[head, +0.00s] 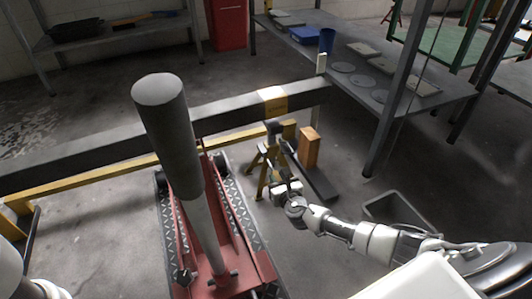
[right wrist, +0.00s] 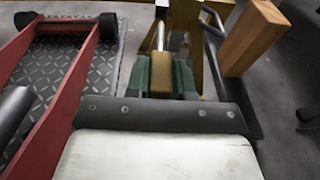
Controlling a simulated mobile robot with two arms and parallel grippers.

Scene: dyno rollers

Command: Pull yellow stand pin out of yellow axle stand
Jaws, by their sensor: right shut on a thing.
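The yellow axle stand (head: 263,172) stands on the floor under the dark beam, right of the red jack; its yellow legs (right wrist: 184,14) also show at the top of the right wrist view. My right gripper (head: 284,187) is at the front of the stand. In the right wrist view the green fingers of this gripper (right wrist: 160,76) are shut on the yellow stand pin (right wrist: 160,84). A thin metal rod (right wrist: 159,38) runs from the held part towards the stand. I cannot tell how deep it sits. My left gripper is out of view.
The red jack (head: 255,262) with a tall grey cylinder (head: 165,130) stands close left of the stand. A wooden block (head: 309,148) stands close right, beside a dark bar (head: 318,183).

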